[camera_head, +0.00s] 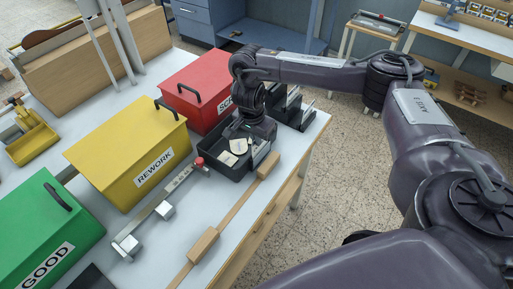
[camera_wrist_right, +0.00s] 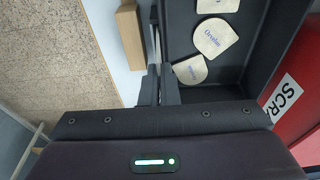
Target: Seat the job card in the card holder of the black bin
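The black bin (camera_head: 213,153) stands on the table in front of the red box, with pale rounded pieces inside; its inside and wall also show in the wrist view (camera_wrist_right: 262,60). My right gripper (camera_head: 259,139) is over the bin's right-hand wall, pointing down. In the wrist view its fingers (camera_wrist_right: 158,84) are nearly together on a thin, edge-on piece, which looks like the job card (camera_head: 261,153), a pale patch below the gripper. The card holder is hidden or too small to make out, so I cannot tell whether the card is inside it. My left gripper is out of view.
A red box (camera_head: 196,88), a yellow REWORK box (camera_head: 125,150) and a green GOOD box (camera_head: 40,225) line the table. A wooden strip with blocks (camera_head: 203,245) runs along the table's front edge. A metal bar fixture (camera_head: 150,217) lies before the yellow box.

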